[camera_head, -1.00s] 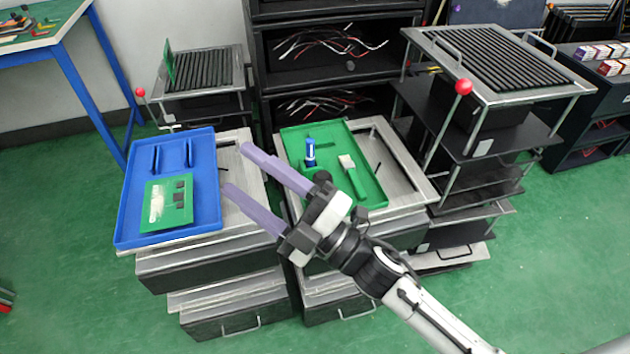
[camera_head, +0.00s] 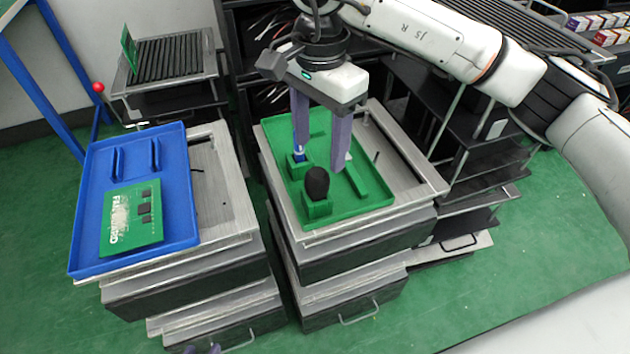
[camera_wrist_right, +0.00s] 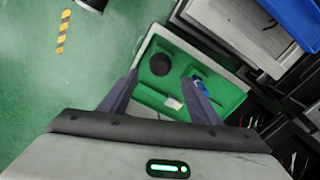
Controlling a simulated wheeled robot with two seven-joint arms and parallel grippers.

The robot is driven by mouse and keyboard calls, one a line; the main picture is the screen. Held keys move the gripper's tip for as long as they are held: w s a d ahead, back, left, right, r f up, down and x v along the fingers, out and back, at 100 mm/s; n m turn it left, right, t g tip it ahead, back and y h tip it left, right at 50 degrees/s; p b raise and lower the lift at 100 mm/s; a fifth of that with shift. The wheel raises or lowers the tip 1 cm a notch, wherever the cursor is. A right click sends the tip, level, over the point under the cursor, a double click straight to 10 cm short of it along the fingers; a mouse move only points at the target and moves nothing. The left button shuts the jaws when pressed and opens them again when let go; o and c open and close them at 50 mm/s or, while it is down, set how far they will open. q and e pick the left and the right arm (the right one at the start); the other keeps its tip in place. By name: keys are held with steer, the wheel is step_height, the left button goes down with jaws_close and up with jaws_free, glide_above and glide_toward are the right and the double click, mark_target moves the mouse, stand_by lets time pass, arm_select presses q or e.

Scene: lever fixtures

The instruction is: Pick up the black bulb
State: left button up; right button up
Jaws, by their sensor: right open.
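The black bulb (camera_head: 317,183) stands upright in a green holder (camera_head: 317,208) at the near end of the green tray (camera_head: 283,190). It also shows in the right wrist view (camera_wrist_right: 160,64), between the fingers in the picture. My right gripper (camera_head: 320,160) points down over the tray, open and empty, with its fingers behind the bulb in the head view. In the wrist view the right gripper (camera_wrist_right: 164,77) spans the bulb and part of the tray. Two purple tips, apparently my left gripper (camera_head: 203,349), barely show at the bottom edge of the head view.
A blue-and-white item (camera_head: 299,156) stands in another green holder beside the right gripper's left finger. A blue tray (camera_head: 180,215) with a green board (camera_head: 131,218) lies to the left. A black shelf rack (camera_head: 420,110) stands right of the green tray.

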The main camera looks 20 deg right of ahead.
mark_target(317, 172)
steer(key=f, duration=0.9)
steer(key=shift+s+a+f+b, duration=0.1)
steer(key=shift+a+f+b, duration=0.15)
steer(key=shift+f+b, duration=0.1)
steer(key=shift+c, duration=0.5)
steer(key=c, duration=1)
